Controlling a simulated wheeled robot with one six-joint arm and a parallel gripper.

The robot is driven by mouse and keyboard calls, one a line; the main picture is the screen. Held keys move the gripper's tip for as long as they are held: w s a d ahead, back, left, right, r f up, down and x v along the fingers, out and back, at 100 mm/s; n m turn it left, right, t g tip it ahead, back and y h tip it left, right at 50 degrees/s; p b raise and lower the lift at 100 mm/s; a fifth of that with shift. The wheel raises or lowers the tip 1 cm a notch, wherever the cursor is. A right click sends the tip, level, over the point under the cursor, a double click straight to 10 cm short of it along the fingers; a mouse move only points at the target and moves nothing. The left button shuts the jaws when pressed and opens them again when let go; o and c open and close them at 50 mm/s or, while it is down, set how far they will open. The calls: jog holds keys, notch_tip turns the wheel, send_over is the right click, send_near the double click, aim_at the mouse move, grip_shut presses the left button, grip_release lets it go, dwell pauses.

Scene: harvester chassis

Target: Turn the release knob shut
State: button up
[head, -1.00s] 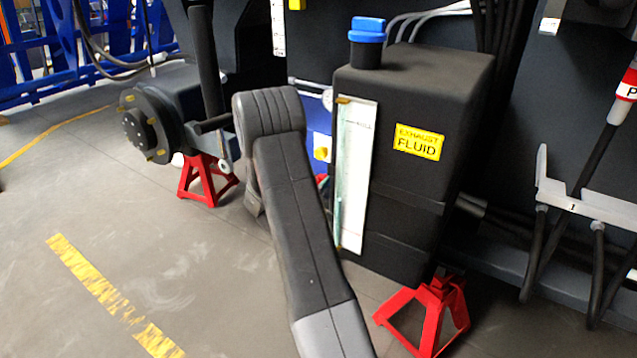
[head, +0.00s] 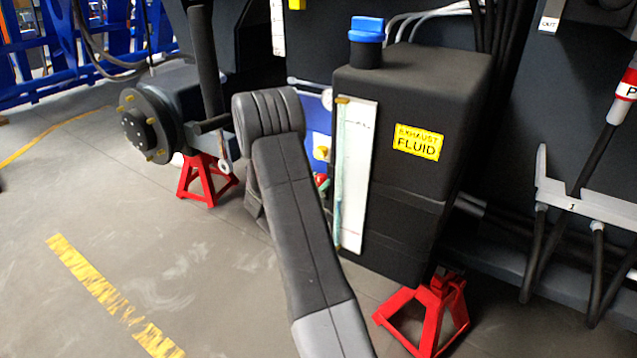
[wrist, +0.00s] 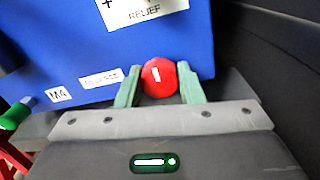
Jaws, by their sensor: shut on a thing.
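A round red knob (wrist: 158,76) with a short white mark, close to upright in the picture, sits at the lower edge of a blue panel (wrist: 60,62) in the wrist view. A label reading roughly "RELEASE" (wrist: 102,78) is to its left. My gripper (wrist: 158,84) has its two green fingers on either side of the knob, shut on it. In the head view my arm covers the gripper, and only a sliver of the blue panel (head: 318,118) shows behind the arm.
A black exhaust fluid tank (head: 420,100) with a blue cap stands right of my arm. Red stands (head: 428,312) are below. A wheel hub (head: 145,125) is at left. Open floor lies at front left. In the wrist view, a green-ended part (wrist: 15,115) is at left.

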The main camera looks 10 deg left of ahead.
jog(key=shift+s+f, duration=0.1)
jog(key=shift+f, duration=0.05)
jog(key=o, duration=1)
jog(key=p+v, duration=0.2)
jog(key=v, duration=1.1)
jog(key=shift+s+a+p, duration=0.2)
jog(key=shift+s+p, duration=0.15)
jog(key=b+x, duration=0.2)
jog(key=x, duration=1.2)
jog(key=shift+d+b, duration=0.1)
jog(key=shift+b, duration=0.3)
jog(key=shift+s, duration=0.15)
